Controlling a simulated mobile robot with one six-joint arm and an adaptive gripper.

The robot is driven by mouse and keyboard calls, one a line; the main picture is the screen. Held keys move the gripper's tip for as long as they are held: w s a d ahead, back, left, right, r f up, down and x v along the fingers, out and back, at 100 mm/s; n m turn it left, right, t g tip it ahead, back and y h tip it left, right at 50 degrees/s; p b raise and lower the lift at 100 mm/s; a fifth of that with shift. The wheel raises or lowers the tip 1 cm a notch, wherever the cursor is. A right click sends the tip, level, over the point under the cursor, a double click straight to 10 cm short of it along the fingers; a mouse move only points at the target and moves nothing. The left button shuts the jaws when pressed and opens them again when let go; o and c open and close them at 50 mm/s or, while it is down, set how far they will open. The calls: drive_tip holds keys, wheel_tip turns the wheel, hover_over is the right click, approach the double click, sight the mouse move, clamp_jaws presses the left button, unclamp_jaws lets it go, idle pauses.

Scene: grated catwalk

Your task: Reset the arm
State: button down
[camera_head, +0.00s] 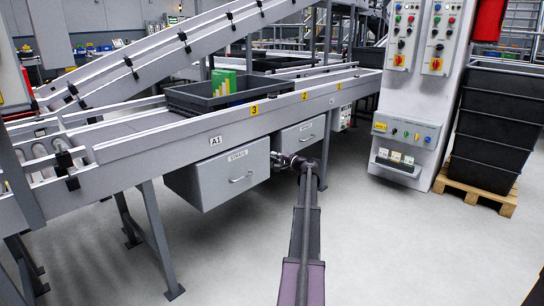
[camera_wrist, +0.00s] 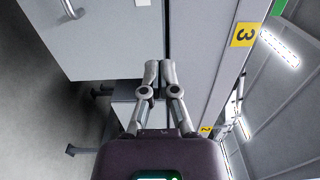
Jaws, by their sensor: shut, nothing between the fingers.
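My arm reaches forward from the bottom of the head view, toward the underside of the conveyor. My gripper (camera_head: 281,160) is at its far end, beside the gap between two grey drawers. In the wrist view my gripper (camera_wrist: 159,68) shows with its two fingertips together and nothing between them. The left drawer (camera_head: 220,180) is marked STORAGE and is shut. The right drawer (camera_head: 303,134) is also shut and lies just behind my gripper in the picture. Whether the fingertips touch a drawer cannot be told.
A dark tote (camera_head: 215,97) with green and yellow boxes sits on the conveyor (camera_head: 130,147). A control cabinet (camera_head: 425,100) and stacked black crates (camera_head: 497,125) on a pallet (camera_head: 475,194) stand at the right. The grey floor (camera_head: 400,250) is clear at the front right. Conveyor legs (camera_head: 160,240) stand at left.

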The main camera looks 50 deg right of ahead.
idle(0.5)
drive_tip(key=w+a+f+n+g+y+p, duration=0.1)
drive_tip(key=w+a+f+n+g+y, duration=0.2)
drive_tip(key=a, duration=0.9)
drive_tip(key=w+a+n+g+y+p, duration=0.1)
drive_tip(key=w+a+n, duration=0.3)
drive_tip(key=a, duration=0.8)
drive_tip(key=w+a+f+n+g+y+p, duration=0.1)
drive_tip(key=w+a+f+g+y+p, duration=0.3)
drive_tip(key=a, duration=0.9)
drive_tip(key=s+a+f+n+g+h+p, duration=0.1)
drive_tip(key=s+a+n+g, duration=0.25)
drive_tip(key=a, duration=1.15)
drive_tip(key=s+a+f+n+g+h+p, duration=0.1)
drive_tip(key=s+a+n+g, duration=0.25)
drive_tip(key=a, duration=1.15)
drive_tip(key=s+a+n+g+h+p, duration=0.3)
drive_tip(key=s+a+n+h, duration=0.1)
drive_tip(key=s+a, duration=0.85)
wheel_tip(320, 180, up, 39)
drive_tip(key=p, duration=3.7)
drive_tip(key=shift+s+d, duration=0.2)
drive_tip(key=shift+d, duration=0.2)
